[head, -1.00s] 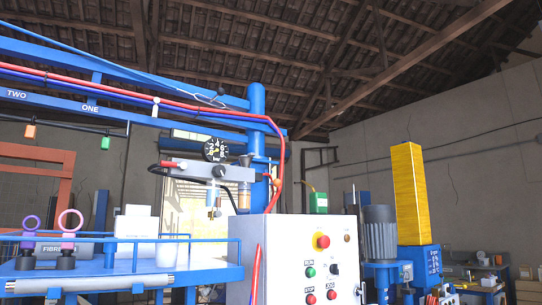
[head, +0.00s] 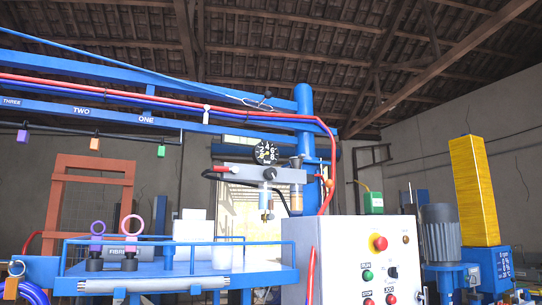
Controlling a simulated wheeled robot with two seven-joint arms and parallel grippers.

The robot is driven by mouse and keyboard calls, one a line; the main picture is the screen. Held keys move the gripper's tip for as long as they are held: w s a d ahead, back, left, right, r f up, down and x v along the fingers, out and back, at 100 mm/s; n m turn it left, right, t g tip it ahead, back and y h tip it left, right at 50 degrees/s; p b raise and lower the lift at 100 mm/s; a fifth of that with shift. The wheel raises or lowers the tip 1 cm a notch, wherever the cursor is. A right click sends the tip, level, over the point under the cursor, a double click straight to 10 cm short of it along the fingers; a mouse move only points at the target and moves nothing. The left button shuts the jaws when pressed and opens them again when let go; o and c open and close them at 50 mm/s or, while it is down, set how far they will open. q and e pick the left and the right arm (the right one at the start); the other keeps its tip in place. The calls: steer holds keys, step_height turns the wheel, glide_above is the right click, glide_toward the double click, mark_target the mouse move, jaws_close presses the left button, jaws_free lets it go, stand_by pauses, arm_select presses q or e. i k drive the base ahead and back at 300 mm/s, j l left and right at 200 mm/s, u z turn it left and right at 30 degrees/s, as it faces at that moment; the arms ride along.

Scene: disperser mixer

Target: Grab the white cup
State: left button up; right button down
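A small white cup-shaped object (head: 230,254) stands upright on the blue railed platform (head: 185,268) at lower left of centre in the head view. A thin blue rail crosses in front of it.
A control cabinet (head: 338,258) with buttons stands right of the platform. Purple and pink ring-topped pieces (head: 97,240) stand at the platform's left. A grey roller (head: 112,284) runs along its front edge. A gauge assembly (head: 267,173) hangs above the cup.

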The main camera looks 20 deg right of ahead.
mark_target(222, 256)
steer(key=u, duration=0.3)
steer(key=i+l+u, duration=0.1)
steer(key=l+u, duration=0.85)
steer(key=l, duration=0.85)
steer(key=k+l+u, duration=0.15)
steer(key=l, duration=0.85)
